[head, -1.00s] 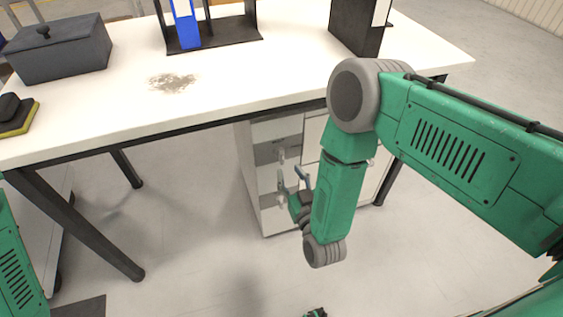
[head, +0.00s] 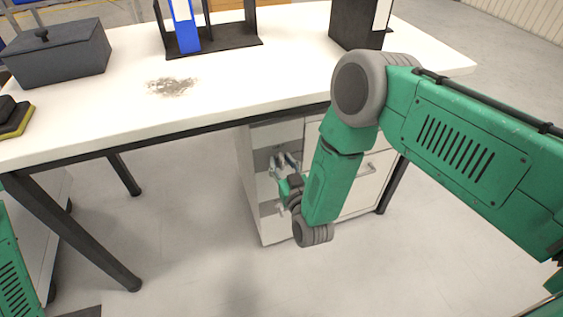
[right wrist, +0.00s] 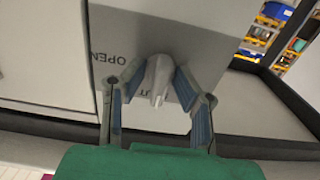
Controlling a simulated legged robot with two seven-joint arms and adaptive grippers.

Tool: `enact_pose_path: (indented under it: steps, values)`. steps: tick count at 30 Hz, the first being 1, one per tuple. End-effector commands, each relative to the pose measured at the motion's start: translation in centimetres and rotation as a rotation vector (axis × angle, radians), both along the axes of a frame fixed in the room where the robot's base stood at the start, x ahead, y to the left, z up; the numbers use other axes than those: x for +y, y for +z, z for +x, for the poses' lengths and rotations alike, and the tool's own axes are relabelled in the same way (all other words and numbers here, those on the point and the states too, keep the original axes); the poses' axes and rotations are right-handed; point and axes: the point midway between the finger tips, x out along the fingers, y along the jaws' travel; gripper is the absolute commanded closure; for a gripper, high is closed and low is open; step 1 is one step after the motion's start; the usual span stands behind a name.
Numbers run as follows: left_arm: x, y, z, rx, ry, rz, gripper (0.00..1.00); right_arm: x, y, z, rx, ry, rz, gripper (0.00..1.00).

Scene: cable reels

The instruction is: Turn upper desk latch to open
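The grey desk latch (right wrist: 158,82) is in the middle of the right wrist view, on a light panel. The latch's lever points down the picture. My right gripper (right wrist: 160,72) has one finger on each side of the latch. The fingers look open around it; whether the tips touch it is unclear. In the head view my right gripper (head: 282,163) is at the cabinet front under the desk, and the latch is too small to make out. My left gripper is out of view.
The white desk (head: 240,85) carries a dark lidded box (head: 60,55), a blue binder (head: 184,28) in a black rack, and a grey smudge. The white cabinet (head: 250,185) stands beneath it, with a drawer handle (head: 368,169) right of my forearm. The floor in front is clear.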

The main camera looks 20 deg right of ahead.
Motion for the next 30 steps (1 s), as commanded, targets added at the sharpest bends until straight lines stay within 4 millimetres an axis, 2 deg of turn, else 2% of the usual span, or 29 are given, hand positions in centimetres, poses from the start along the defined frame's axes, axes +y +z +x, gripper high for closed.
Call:
enact_pose_path:
  steps: [11,30]
  values:
    - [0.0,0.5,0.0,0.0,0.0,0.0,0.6,-0.1,-0.1,-0.1,0.007,-0.003,0.101,1.0]
    - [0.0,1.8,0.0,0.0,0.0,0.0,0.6,-0.3,-0.2,-0.1,0.027,-0.004,0.67,1.0]
